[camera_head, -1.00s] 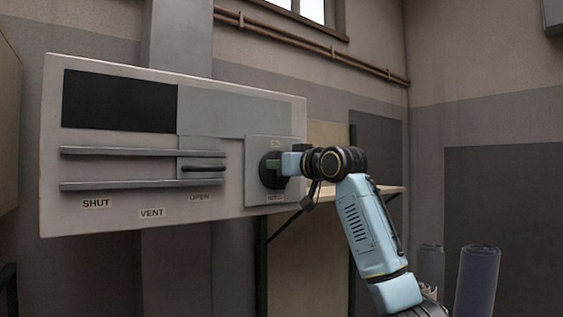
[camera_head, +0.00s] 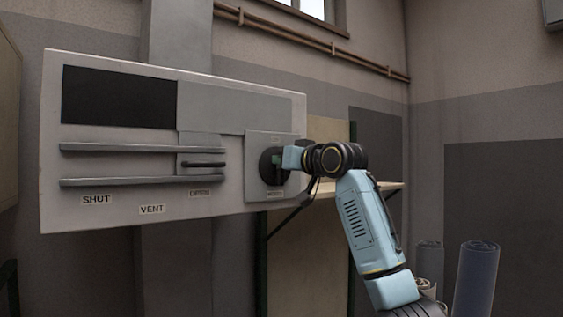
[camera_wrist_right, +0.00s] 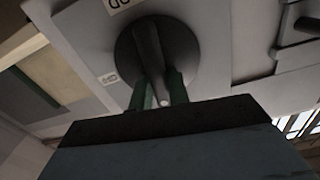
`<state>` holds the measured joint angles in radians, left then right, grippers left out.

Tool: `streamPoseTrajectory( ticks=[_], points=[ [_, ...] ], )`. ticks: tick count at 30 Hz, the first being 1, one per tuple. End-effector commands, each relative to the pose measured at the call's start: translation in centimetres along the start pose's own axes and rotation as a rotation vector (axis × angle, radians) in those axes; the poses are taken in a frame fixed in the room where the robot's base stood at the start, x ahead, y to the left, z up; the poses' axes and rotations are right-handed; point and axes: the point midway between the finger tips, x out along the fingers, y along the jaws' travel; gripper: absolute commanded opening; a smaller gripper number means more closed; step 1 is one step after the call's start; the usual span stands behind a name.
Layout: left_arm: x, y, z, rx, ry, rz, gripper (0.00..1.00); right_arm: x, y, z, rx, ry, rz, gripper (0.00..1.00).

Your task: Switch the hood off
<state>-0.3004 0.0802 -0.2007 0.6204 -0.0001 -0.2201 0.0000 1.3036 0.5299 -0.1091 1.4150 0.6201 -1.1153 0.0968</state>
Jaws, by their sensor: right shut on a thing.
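The hood switch is a round dark knob (camera_head: 266,170) on a light square plate (camera_head: 256,196) at the right end of the wall panel. In the right wrist view the knob (camera_wrist_right: 187,45) has a raised dark handle (camera_wrist_right: 148,48) across its middle. My right gripper (camera_head: 278,160) comes in from the right, and its green fingers (camera_wrist_right: 160,90) are shut on the handle, one on each side. A white mark shows at the handle's near end. Small labels sit on the plate; one by the knob (camera_wrist_right: 107,78) is too small to read surely. My left gripper is not in view.
The wall panel (camera_head: 52,140) has two horizontal rails and a sliding handle (camera_head: 205,164) above labels SHUT, VENT and one blurred. A shelf (camera_head: 370,190) is behind my right arm. Rolled material (camera_head: 475,280) stands at lower right.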

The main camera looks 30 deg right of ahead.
Motion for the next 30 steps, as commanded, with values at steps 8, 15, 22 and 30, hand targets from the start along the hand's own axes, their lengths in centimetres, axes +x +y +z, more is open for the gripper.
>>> streamPoseTrajectory(
  ticks=[8, 15, 22, 30],
  points=[
    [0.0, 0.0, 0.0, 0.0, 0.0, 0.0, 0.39, 0.0, 0.3, -0.1, 0.238, 0.002, -0.001, 0.0],
    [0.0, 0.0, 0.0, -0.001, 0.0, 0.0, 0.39, 0.0, 0.6, 0.0, 0.468, 0.003, -0.002, 0.0],
    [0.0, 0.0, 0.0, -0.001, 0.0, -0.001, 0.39, -0.1, 0.9, 0.1, 0.687, 0.004, -0.002, 0.0],
    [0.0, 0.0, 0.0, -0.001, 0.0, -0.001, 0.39, -0.1, 1.1, 0.4, 0.943, 0.005, -0.004, 0.0]
  ],
)
